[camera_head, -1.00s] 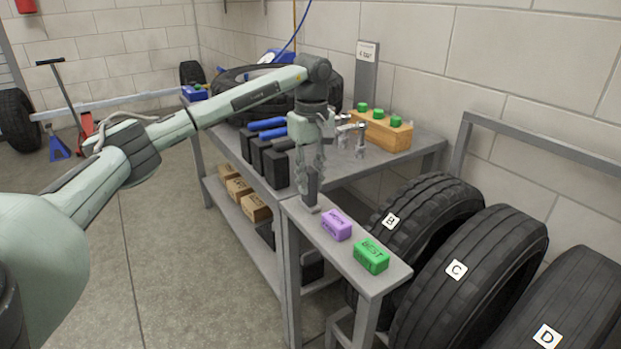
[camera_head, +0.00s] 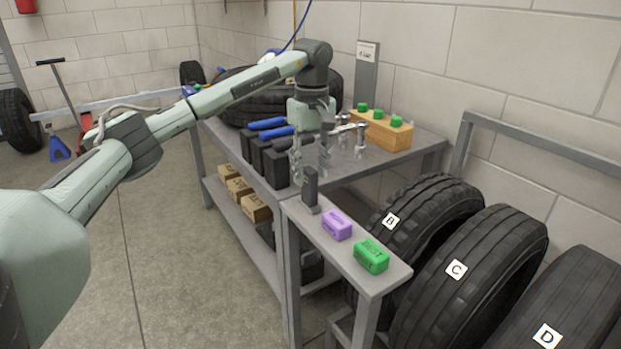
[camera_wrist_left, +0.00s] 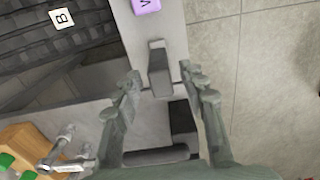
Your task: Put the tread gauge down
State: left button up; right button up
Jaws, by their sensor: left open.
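The tread gauge, a dark grey upright block with a small foot (camera_head: 311,188), stands on the narrow grey shelf (camera_head: 368,285) at its left end. My left gripper (camera_head: 311,164) is open just above and behind the gauge in the head view. In the left wrist view the gauge (camera_wrist_left: 159,72) shows between the two spread fingertips (camera_wrist_left: 160,86), with gaps on both sides. My right gripper is not in view.
A purple block (camera_head: 337,224) and a green block (camera_head: 371,256) sit farther along the shelf. Black holders with blue-handled tools (camera_head: 262,150) and metal fittings (camera_head: 360,142) stand close by on the bench. Tyres (camera_head: 430,215) lean at the right.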

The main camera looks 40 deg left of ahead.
pick_arm(q)
notch_tip(320, 180, up, 8)
jog(key=shift+r, duration=0.25)
jog(key=shift+d+r+p, duration=0.1)
jog(key=shift+r+p, duration=0.2)
jog(key=shift+r, duration=0.2)
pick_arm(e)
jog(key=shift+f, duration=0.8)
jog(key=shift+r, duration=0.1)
